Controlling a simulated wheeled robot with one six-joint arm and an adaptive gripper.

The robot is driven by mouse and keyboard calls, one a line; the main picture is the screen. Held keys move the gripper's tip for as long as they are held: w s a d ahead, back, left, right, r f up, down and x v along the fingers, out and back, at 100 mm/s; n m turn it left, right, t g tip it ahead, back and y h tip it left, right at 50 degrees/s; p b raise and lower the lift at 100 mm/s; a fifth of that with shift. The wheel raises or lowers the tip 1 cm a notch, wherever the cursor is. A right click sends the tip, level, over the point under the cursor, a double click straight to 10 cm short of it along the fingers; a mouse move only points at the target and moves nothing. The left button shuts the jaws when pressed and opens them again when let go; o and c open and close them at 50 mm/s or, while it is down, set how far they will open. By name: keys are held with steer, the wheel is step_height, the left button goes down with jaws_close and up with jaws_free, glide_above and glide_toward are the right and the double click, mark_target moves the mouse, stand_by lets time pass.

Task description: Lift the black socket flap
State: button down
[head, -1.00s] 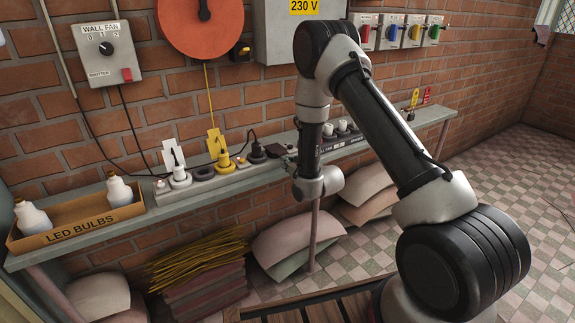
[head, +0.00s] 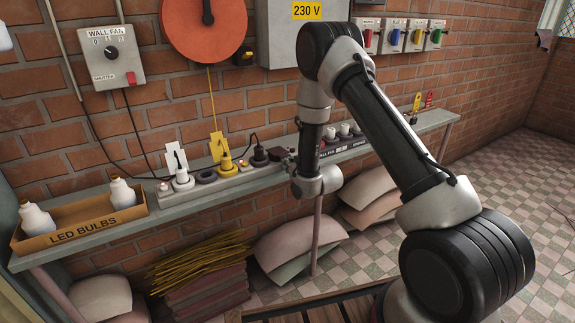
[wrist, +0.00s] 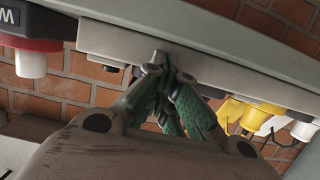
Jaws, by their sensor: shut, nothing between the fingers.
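A dark piece at the right end of the grey socket strip (head: 215,189), just right of the black plug (head: 259,157), looks like the black socket flap (head: 278,153). It is small, and I cannot tell whether it is lifted. My gripper (head: 290,163) is at that end of the strip, partly hidden by my wrist in the head view. In the wrist view, my gripper's green fingers (wrist: 165,72) are shut and empty, with the tips at the edge of the grey strip (wrist: 225,73). The flap is not clearly visible there.
A yellow plug (head: 225,163) and a white plug (head: 181,176) stand farther left on the strip. An LED bulbs box (head: 95,231) is at the shelf's left end. More white plugs (head: 345,130) stand right of my wrist. The brick wall is close behind.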

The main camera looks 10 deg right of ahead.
mark_target(283, 155)
steer(key=shift+t, duration=0.3)
steer(key=w+r, duration=0.1)
steer(key=r, duration=0.1)
steer(key=w+a+r, duration=0.1)
steer(key=r, duration=0.1)
steer(key=shift+w, duration=0.2)
steer(key=shift+r, duration=0.45)
steer(key=shift+f, duration=0.1)
steer(key=shift+w+a+r, duration=0.1)
steer(key=shift+w+r, duration=0.2)
steer(key=shift+r, duration=0.85)
steer(key=shift+r, duration=0.1)
